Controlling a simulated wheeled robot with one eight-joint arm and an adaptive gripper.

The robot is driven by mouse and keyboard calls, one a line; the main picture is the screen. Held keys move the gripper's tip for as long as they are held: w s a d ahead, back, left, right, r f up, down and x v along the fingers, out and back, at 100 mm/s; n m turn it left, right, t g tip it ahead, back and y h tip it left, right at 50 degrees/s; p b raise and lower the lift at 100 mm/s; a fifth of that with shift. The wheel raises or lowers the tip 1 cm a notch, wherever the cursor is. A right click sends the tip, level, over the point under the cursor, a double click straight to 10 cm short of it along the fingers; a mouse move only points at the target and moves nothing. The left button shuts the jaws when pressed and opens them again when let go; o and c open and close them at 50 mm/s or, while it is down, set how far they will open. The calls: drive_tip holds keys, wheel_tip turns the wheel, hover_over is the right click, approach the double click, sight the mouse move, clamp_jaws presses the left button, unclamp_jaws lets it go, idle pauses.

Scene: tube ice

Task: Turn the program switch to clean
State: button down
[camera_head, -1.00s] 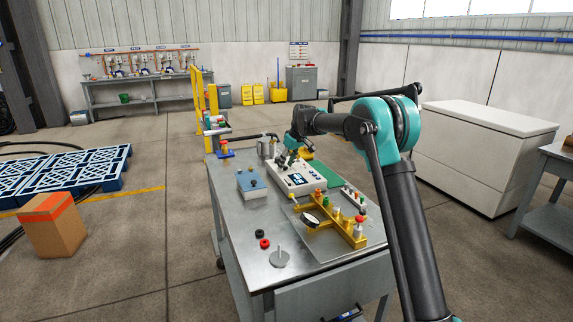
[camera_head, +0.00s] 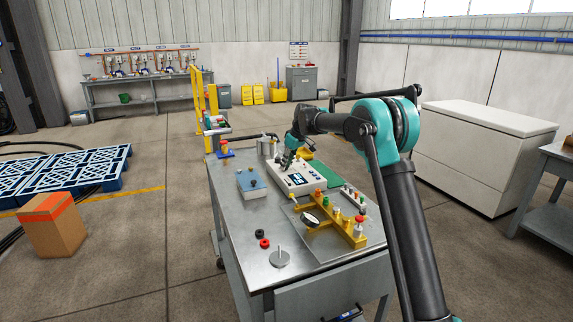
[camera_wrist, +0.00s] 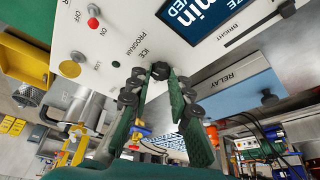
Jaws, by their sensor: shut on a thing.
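The white control box (camera_head: 316,180) stands on the metal table, with its panel and screen (camera_wrist: 205,12) facing up. The program switch (camera_wrist: 160,70) is a small dark round knob on that panel, beside the printed words PROGRAM and ICE, which appear upside down in the wrist view. My gripper (camera_wrist: 161,76) has its fingertips on both sides of this knob and is shut on it. In the head view my gripper (camera_head: 286,163) reaches down to the box's back left part. The knob's pointer direction cannot be made out, and no CLEAN label is readable.
A blue-grey relay box (camera_head: 250,186) stands to the left. A yellow fixture (camera_head: 340,228) with coloured knobs is in front. A metal pot (camera_head: 266,148) is behind.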

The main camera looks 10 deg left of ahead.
sight(293, 169)
drive_tip(key=n, duration=0.1)
drive_tip(key=n+g, duration=0.1)
drive_tip(key=n, duration=0.1)
drive_tip(key=n+g, duration=0.1)
drive_tip(key=n, duration=0.1)
drive_tip(key=shift+w+y, duration=0.25)
drive_tip(key=shift+y, duration=0.15)
drive_tip(key=n+g, duration=0.1)
drive_tip(key=n, duration=0.2)
drive_tip(key=n+g, duration=0.1)
drive_tip(key=n, duration=0.1)
drive_tip(key=shift+w+n, duration=0.2)
drive_tip(key=shift+n, duration=0.2)
drive_tip(key=c, duration=1.4)
unclamp_jaws()
drive_tip(key=shift+h, duration=0.3)
drive_tip(key=shift+r, duration=0.1)
drive_tip(key=v, duration=0.7)
drive_tip(key=shift+d+r, duration=0.1)
